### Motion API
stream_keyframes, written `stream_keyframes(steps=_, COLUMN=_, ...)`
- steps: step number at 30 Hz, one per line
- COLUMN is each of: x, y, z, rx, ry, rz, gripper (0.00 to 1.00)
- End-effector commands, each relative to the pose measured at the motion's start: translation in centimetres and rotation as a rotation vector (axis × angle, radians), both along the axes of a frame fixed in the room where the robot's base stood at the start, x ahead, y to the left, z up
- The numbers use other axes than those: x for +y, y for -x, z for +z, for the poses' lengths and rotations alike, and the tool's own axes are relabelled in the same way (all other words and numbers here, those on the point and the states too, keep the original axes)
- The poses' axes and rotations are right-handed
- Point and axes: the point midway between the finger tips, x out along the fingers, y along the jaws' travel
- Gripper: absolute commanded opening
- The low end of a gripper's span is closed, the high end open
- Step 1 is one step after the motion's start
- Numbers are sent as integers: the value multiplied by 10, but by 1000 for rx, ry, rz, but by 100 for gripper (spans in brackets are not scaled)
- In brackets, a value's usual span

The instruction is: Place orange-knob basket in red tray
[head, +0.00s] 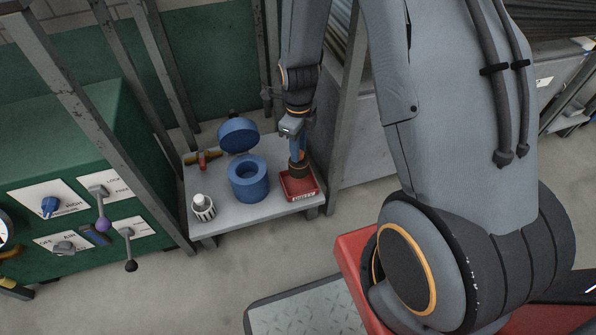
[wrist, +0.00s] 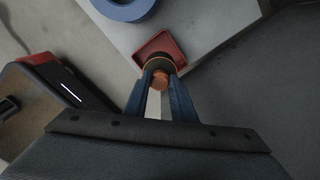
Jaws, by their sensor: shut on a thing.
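My gripper (head: 297,152) points down over the right end of the small grey table. It is shut on the orange knob of the orange-knob basket (head: 299,170). In the wrist view my gripper (wrist: 160,84) has its blue fingers on either side of the orange knob (wrist: 160,77), with the dark, round basket top just beyond. The red tray (head: 305,192) is directly below the basket, and its raised rim also shows in the wrist view (wrist: 177,43). The basket looks upright and within the tray's outline. I cannot tell whether its bottom touches the tray floor.
A blue round pot (head: 249,187) with its blue lid (head: 238,135) raised stands left of the tray. A white striped basket (head: 203,208) is at the table's front left. A yellow-and-red item (head: 203,159) lies behind. Grey posts and a green control cabinet (head: 75,160) flank the table.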

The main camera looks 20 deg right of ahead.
Motion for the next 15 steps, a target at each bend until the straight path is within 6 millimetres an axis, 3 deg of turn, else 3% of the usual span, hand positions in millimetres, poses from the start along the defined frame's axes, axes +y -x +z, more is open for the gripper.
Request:
stream_keyframes(steps=3, x=0, y=0, z=-25, rx=3, ry=0, rz=1, gripper=0)
stream_keyframes(steps=15, x=0, y=0, z=-69, rx=3, ry=0, rz=2, gripper=0)
